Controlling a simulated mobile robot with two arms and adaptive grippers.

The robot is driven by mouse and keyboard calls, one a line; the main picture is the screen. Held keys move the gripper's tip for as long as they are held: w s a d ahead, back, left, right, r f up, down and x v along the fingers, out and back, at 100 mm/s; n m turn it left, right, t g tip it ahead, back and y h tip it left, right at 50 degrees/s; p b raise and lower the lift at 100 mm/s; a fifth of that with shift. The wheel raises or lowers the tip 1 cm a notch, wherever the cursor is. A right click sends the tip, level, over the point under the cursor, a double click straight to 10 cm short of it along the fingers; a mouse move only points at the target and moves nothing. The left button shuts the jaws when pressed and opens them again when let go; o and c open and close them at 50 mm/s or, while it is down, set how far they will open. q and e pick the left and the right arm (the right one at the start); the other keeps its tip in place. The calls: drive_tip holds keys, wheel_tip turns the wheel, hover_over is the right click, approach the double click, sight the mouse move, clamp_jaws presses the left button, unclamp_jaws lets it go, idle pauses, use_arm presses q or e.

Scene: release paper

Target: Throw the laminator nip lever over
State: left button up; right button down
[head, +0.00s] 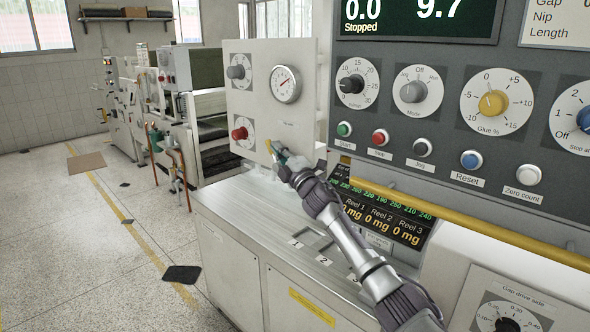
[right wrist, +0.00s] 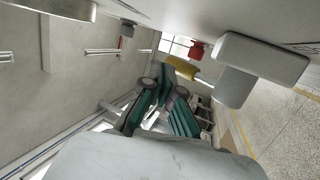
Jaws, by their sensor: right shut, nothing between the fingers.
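A pale upright panel (head: 258,112) carries a dial gauge (head: 286,84), a grey knob (head: 238,72) and a red knob (head: 240,133). A small yellow piece (head: 268,146), perhaps the nip lever's grip, shows on its lower part. My right gripper (head: 278,152) is in front of the panel, covering what lies behind it. In the right wrist view its teal fingers (right wrist: 167,82) are shut and empty, close to the yellow piece (right wrist: 181,68); I cannot tell whether they touch. The red knob (right wrist: 197,50) shows beyond. My left gripper is not in view.
A grey control panel (head: 430,130) with knobs and buttons stands at the right, with a yellow rail (head: 490,232) below it. A pale worktop (head: 270,215) runs under my right arm. In the wrist view, a thick pale block (right wrist: 262,60) juts from the panel. Open floor (head: 75,250) lies left.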

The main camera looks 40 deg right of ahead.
drive_tip(key=v, duration=0.9)
drive_tip(key=shift+s, duration=0.4)
